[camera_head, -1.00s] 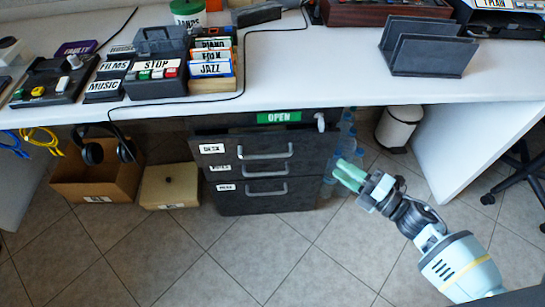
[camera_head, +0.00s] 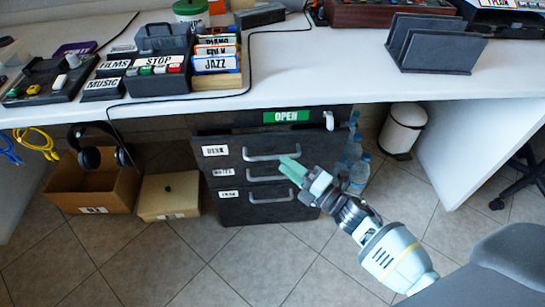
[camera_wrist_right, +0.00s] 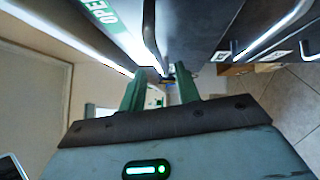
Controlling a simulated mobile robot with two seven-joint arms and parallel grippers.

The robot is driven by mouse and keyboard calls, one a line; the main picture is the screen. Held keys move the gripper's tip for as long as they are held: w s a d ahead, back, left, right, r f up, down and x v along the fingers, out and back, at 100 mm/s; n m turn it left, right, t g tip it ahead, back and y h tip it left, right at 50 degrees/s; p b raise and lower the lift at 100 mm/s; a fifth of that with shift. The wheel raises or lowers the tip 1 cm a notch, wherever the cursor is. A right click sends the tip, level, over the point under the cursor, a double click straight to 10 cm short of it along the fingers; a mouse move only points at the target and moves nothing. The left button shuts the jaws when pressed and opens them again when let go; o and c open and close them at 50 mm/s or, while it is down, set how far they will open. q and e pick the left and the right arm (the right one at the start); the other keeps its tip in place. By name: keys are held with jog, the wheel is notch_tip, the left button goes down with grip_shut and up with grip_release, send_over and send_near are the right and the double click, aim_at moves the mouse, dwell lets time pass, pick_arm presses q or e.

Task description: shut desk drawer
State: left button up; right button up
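The dark grey drawer unit stands under the white desk. Its top drawer (camera_head: 232,152) is pulled out and sticks out past the two lower drawers. A metal bar handle (camera_head: 271,153) is on its front. My right gripper (camera_head: 286,165) has green fingers and is in front of the drawer unit, just below and right of the top handle in the picture. In the right wrist view its fingers (camera_wrist_right: 160,88) are apart with nothing clearly held, and a drawer handle (camera_wrist_right: 151,38) lies ahead of them. Contact cannot be told. My left gripper is not in view.
A green OPEN sign (camera_head: 286,116) is above the top drawer. Water bottles (camera_head: 358,172) and a white bin (camera_head: 402,130) stand to the right. A cardboard box (camera_head: 93,188) and a tan box (camera_head: 169,194) stand to the left. The tiled floor in front is clear.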

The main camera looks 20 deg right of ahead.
aim_at(274, 156)
jog(key=shift+b+x, duration=0.35)
jog(key=shift+x, duration=2.2)
grip_shut()
